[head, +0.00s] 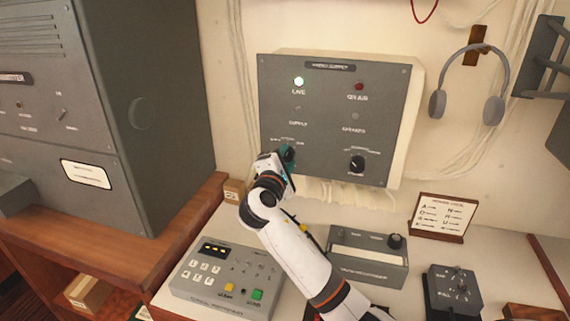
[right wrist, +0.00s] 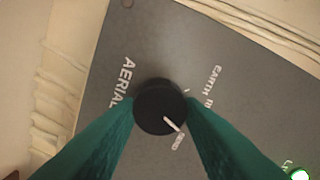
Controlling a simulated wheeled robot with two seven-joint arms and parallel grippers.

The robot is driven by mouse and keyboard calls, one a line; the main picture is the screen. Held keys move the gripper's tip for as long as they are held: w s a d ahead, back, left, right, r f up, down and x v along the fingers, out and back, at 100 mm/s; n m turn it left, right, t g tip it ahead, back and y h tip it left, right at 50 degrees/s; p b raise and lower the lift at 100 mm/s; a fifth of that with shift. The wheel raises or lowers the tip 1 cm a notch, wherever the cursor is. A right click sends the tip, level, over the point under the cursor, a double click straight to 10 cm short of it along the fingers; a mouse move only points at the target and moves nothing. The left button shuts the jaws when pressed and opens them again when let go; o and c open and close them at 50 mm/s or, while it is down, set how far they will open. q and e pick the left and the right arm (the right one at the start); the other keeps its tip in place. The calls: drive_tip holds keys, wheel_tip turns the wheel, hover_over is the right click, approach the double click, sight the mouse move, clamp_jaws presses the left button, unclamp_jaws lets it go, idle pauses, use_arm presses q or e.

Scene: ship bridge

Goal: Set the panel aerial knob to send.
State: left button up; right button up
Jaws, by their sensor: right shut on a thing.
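The grey radio supply panel (head: 330,120) is on the wall in the middle of the head view. My right gripper (head: 286,154) is at its lower left and hides most of the aerial knob there. In the right wrist view the round black aerial knob (right wrist: 160,106) sits between the green fingers, which are shut on its sides. Its white pointer line slants to the lower right, ending close to a small, partly hidden label that seems to read send (right wrist: 176,143). The earth label (right wrist: 211,78) is further up. My left gripper is not in view.
A second black knob (head: 357,164) is at the panel's lower right. A green lamp (head: 298,81) is lit at the upper left. Below, a keypad unit (head: 220,280) and a grey box with a knob (head: 368,262) stand on the desk beside my arm. Headphones (head: 468,85) hang at right.

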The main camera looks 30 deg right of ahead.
drive_tip(key=shift+f+m+b, duration=0.2)
drive_tip(key=shift+m+b, duration=0.9)
drive_tip(key=shift+m, duration=1.1)
drive_tip(key=o, duration=1)
drive_tip(key=shift+r, duration=0.1)
drive_tip(key=shift+c, duration=0.2)
drive_tip(key=shift+s+a, duration=0.1)
drive_tip(key=b+v, duration=0.2)
drive_tip(key=v, duration=0.9)
drive_tip(key=shift+s+a+b, duration=0.25)
drive_tip(key=shift+a+b, duration=0.05)
drive_tip(key=shift+a, duration=0.05)
